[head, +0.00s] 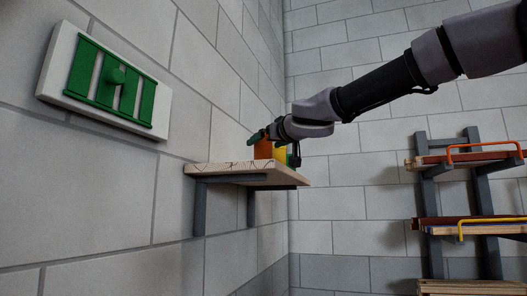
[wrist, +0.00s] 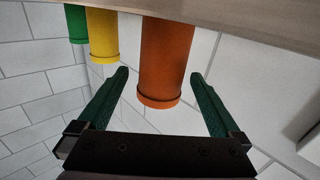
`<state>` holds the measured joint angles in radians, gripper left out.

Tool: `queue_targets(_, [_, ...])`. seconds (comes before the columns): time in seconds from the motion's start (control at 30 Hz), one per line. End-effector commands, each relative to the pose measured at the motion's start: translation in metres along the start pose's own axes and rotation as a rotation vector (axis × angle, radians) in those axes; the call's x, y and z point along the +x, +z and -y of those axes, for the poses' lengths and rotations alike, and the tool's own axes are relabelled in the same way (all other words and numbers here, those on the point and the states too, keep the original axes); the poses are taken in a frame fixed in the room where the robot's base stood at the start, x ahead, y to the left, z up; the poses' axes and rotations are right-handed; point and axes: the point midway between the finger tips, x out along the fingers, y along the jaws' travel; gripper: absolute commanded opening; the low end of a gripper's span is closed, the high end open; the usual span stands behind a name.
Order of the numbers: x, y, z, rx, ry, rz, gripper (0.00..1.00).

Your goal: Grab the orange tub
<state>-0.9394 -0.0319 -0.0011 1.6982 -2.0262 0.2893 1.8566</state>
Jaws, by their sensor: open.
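The orange tub (head: 263,150) stands on the wooden wall shelf in the head view, partly hidden by my gripper (head: 258,136). In the wrist view the orange tub (wrist: 165,60) appears between the two green fingers of my gripper (wrist: 159,73). The fingers are open, with a visible gap on each side of the tub. Its rimmed end shows toward the palm, and I see no contact. I cannot tell how far down the tub the fingers reach.
A yellow tub (wrist: 103,38) and a green tub (wrist: 76,24) stand in a row beside the orange one. The shelf (head: 235,169) sits on grey brackets. A green-battened panel (head: 110,80) hangs left. A rack (head: 480,190) with boards stands right.

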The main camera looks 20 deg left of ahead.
Motion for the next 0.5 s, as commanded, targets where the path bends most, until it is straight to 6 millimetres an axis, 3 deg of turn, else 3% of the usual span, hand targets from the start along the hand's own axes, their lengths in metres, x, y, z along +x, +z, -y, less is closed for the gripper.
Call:
queue_targets(0.13, [0.019,0.0,0.001,-0.001,-0.001,0.001,1.0])
queue_targets(0.4, [0.023,0.0,0.001,-0.001,-0.001,-0.001,1.0])
queue_targets(0.43, [0.023,0.0,0.001,-0.001,-0.001,-0.001,0.96])
queue_targets(0.5, [0.023,0.0,0.0,-0.001,-0.001,0.0,0.69])
